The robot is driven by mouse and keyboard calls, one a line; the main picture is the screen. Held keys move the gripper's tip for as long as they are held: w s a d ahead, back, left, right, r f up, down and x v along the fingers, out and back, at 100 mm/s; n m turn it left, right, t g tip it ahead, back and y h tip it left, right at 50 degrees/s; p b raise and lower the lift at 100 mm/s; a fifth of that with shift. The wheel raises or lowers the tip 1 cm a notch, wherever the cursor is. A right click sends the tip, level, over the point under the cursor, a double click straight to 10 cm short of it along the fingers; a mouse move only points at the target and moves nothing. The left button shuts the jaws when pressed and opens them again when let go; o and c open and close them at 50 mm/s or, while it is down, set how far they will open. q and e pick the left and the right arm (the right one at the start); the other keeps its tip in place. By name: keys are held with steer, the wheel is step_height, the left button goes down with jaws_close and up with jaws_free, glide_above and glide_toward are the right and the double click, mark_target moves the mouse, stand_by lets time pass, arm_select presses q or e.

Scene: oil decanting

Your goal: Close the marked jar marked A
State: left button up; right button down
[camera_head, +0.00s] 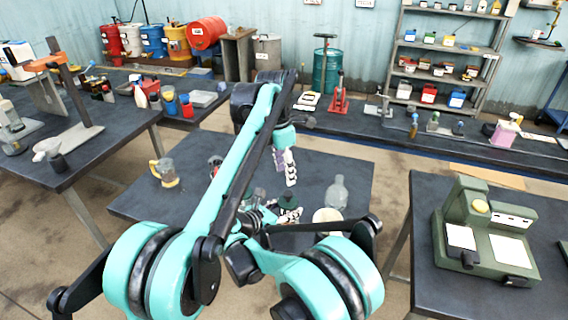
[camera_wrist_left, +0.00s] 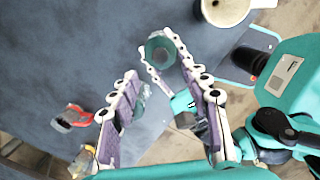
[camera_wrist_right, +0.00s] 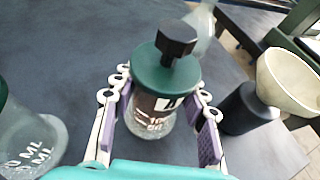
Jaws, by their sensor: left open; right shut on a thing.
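In the right wrist view a glass jar (camera_wrist_right: 148,126) with a dark green lid (camera_wrist_right: 165,74) and black knob (camera_wrist_right: 176,38) stands between the fingers of my right gripper (camera_wrist_right: 162,90), which is shut on it. The lid covers the jar's top; I cannot tell how tightly it sits. A white tag with a black mark is partly seen on the jar; its letter is unclear. My left gripper (camera_head: 290,168) hangs open above the table. In the left wrist view its fingers (camera_wrist_left: 168,80) are spread, and the round green lid (camera_wrist_left: 160,48) shows beyond the tips.
Another glass jar (camera_wrist_right: 30,138) stands left of the held one. A cream funnel (camera_wrist_right: 290,82) on a dark bottle (camera_wrist_right: 246,110) is at the right. A clear bottle (camera_head: 337,194) stands behind. The front left of the table looks clear.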

arm_select(q)
step_height(320, 180, up, 2)
steer(key=shift+a+r, duration=0.15)
steer(key=shift+r, duration=0.1)
arm_select(e)
steer(key=c, duration=0.8)
jaws_free()
steer(key=shift+o, duration=0.2)
steer(key=v, duration=1.2)
steer(key=shift+w, duration=0.1)
